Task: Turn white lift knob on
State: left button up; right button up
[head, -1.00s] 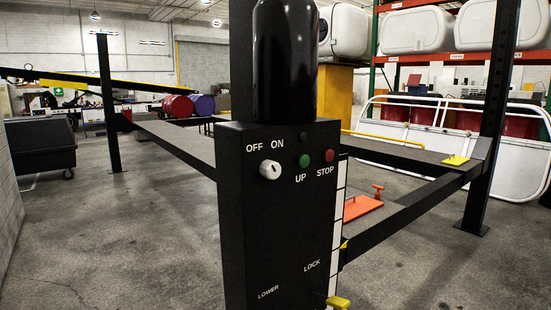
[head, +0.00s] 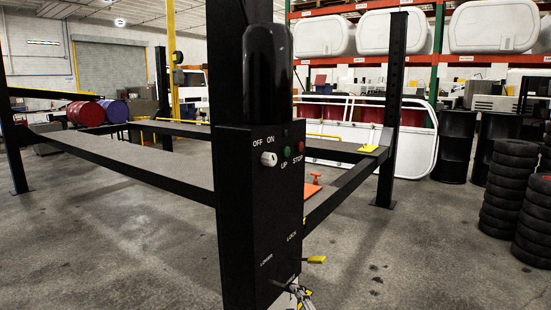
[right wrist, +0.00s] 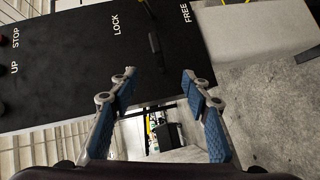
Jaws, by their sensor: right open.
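The white lift knob (head: 268,159) is on the front of the black control box (head: 262,215), under the OFF and ON labels. A small slot mark shows on it, but I cannot tell its setting for sure. My right gripper (right wrist: 158,88) is open and empty, in front of the lower part of the box by the LOCK label. It also shows at the bottom of the head view (head: 299,292), below the knob. The knob is not visible in the right wrist view. My left gripper is not in view.
A green button (head: 287,152) and a red button (head: 300,147) sit right of the knob. A yellow-ended lever (head: 316,259) sticks out low on the box. Stacked tires (head: 510,185) stand at the right. The floor in front is mostly clear.

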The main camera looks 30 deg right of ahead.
jog(key=w+d+r+n+t+y, duration=0.1)
jog(key=w+r+n+t+y, duration=0.2)
jog(key=r, duration=0.6)
jog(key=w+r+n+t, duration=0.2)
jog(key=r+n, duration=0.4)
jog(key=r, duration=0.3)
jog(key=n+y, duration=0.7)
jog(key=n, duration=0.5)
send_near(274, 158)
jog(key=w+a+f, duration=0.3)
jog(key=a+f, duration=0.1)
jog(key=a, duration=0.1)
jog(key=s+d+r+n+g+y+p, duration=0.1)
jog(key=d+r+n+g, duration=0.5)
jog(key=n, duration=0.5)
jog(key=w+a+p, duration=0.1)
jog(key=w, duration=0.1)
jog(key=w+a+t+p, duration=0.1)
jog(key=p, duration=0.1)
jog(key=w+a+r+t+p, duration=0.1)
jog(key=w, duration=0.1)
jog(key=shift+w, duration=0.3)
jog(key=shift+w+a+f+p, duration=0.2)
jog(key=shift+w+p, duration=0.15)
jog(key=shift+w, duration=0.2)
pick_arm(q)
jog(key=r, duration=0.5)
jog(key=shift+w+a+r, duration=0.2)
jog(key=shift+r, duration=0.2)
